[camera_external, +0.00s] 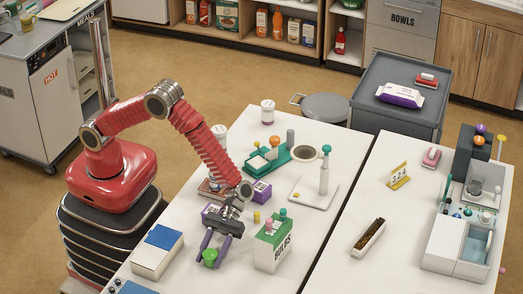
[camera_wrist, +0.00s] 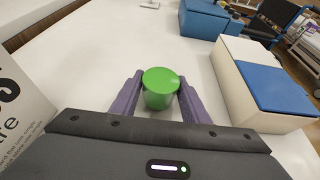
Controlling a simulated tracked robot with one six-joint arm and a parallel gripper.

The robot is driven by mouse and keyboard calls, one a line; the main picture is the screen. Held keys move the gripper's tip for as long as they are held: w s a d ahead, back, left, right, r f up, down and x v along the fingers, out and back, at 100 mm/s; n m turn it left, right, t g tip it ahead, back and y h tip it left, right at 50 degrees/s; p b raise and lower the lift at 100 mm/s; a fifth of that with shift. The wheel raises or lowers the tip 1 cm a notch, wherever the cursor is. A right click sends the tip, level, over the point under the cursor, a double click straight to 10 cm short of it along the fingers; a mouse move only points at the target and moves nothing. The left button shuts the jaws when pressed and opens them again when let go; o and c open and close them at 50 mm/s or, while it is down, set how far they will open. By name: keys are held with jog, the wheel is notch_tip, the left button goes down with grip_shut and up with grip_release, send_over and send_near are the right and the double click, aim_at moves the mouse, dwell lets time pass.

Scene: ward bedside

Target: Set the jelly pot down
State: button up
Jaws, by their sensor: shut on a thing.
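The jelly pot (camera_wrist: 160,90) is a small green cylinder with a bright green lid. In the external view the pot (camera_external: 210,256) shows at the end of my gripper, over the near part of the left white table (camera_external: 227,278). My gripper (camera_wrist: 160,100) has a purple finger on each side of the pot and is shut on it. The pot looks upright in the wrist view. I cannot tell whether its base touches the table or is a little above it.
A white box with a blue lid (camera_external: 158,250) stands left of my gripper. A green and white carton (camera_external: 271,244) stands close on the right. In the wrist view, a blue box (camera_wrist: 205,20) is farther off. The white tabletop around the pot is clear.

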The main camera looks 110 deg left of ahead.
jog(key=o, duration=1.1)
jog(key=v, duration=1.2)
jog(key=shift+r, duration=0.1)
